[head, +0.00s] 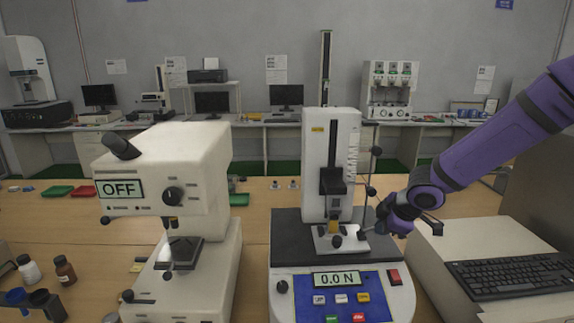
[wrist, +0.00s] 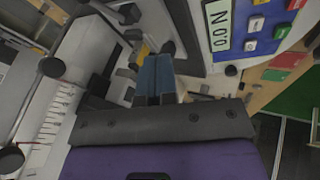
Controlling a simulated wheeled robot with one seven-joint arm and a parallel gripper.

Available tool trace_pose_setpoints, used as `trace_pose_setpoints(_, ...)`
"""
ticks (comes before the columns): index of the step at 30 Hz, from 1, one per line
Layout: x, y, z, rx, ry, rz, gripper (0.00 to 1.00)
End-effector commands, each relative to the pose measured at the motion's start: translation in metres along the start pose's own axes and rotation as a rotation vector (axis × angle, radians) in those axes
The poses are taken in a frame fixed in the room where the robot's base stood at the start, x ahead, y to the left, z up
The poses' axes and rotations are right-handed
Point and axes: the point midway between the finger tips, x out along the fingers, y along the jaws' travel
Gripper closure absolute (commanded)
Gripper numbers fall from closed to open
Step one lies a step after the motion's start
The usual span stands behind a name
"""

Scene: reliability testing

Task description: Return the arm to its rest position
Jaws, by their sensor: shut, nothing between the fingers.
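My purple arm (head: 482,147) reaches in from the right in the head view, bent at its wrist. My gripper (head: 364,234) is at the right side of the force tester's lower fixture, close to it; I cannot tell if they touch. In the wrist view the blue fingers of my gripper (wrist: 155,70) are together with nothing between them. The force tester (head: 319,165) has a white column, a dark base and a blue panel; its display (head: 337,278) reads 0.0 N. The display also shows tilted in the wrist view (wrist: 219,27).
A white tester (head: 212,165) reading OFF stands to the left. A keyboard (head: 510,271) lies on a pale box at the right, under my arm. Small bottles (head: 65,268) stand at the far left. Benches with monitors and instruments line the back wall.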

Motion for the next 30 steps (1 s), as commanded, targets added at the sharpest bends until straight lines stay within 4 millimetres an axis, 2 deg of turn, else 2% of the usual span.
trace_pose_setpoints(8, -0.051, -0.010, 0.018, 0.153, -0.288, 0.055, 1.00)
trace_pose_setpoints(15, -0.114, -0.021, 0.024, 0.340, -0.455, 0.151, 1.00)
trace_pose_setpoints(23, -0.189, -0.045, 0.020, 0.586, -0.528, 0.262, 1.00)
trace_pose_setpoints(30, -0.252, -0.082, 0.010, 0.840, -0.489, 0.324, 1.00)
